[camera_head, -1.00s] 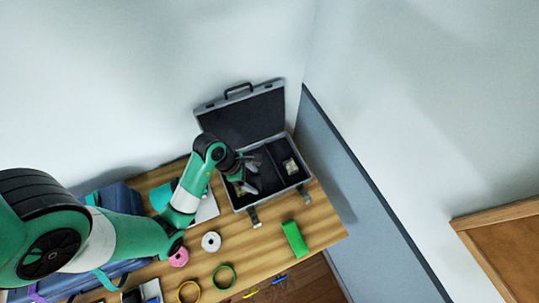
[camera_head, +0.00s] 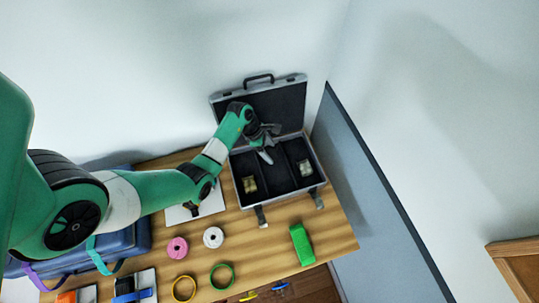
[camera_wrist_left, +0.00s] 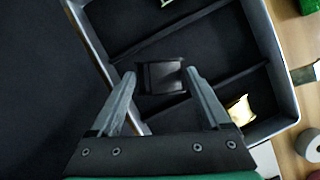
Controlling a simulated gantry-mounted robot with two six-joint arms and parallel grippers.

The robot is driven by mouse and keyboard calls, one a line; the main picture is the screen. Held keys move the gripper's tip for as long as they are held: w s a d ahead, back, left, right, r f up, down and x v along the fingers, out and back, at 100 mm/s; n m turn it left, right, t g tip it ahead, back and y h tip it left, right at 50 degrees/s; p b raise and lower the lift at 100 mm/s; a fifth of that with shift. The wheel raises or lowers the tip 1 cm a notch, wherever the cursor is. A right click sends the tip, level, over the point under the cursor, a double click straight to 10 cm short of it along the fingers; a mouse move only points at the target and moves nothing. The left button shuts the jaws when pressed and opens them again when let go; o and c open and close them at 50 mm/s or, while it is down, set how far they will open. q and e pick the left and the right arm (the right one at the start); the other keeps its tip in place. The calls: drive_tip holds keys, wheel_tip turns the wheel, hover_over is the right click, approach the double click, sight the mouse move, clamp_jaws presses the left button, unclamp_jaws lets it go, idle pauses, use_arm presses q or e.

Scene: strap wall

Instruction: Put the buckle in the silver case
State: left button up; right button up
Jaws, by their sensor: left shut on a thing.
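The silver case (camera_head: 296,193) stands open at the back right of the table, its lid raised toward the wall. Its dark inside has several compartments split by dividers. My left gripper (camera_head: 266,154) is over the back of the case, near the lid. In the left wrist view, my left gripper (camera_wrist_left: 162,80) is shut on the black buckle (camera_wrist_left: 160,78), held between the fingertips above the dark compartments. The case rim (camera_wrist_left: 268,45) also shows there. In the head view the buckle is too small and dark to make out. My right gripper is not in view.
Small gold-coloured bundles (camera_head: 249,184) lie in the outer compartments. A green block (camera_head: 301,245), pink roll (camera_head: 177,247), white roll (camera_head: 213,237) and green and yellow rings (camera_head: 222,276) lie in front. A blue bag (camera_head: 120,240) with straps is at left. A partition (camera_head: 365,180) stands right of the table.

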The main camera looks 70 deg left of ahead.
sight(267, 151)
use_arm(q)
drive_tip(key=shift+f+b, duration=0.35)
drive_tip(key=shift+f, duration=1.2)
drive_tip(key=shift+f, duration=0.1)
drive_tip(key=o, duration=1.3)
drive_tip(key=shift+s+r, duration=0.1)
drive_tip(key=shift+r, duration=0.3)
drive_tip(key=p+v, duration=0.3)
drive_tip(key=v, duration=0.8)
drive_tip(key=shift+s+a+r+p, duration=0.15)
drive_tip(key=shift+p, duration=0.25)
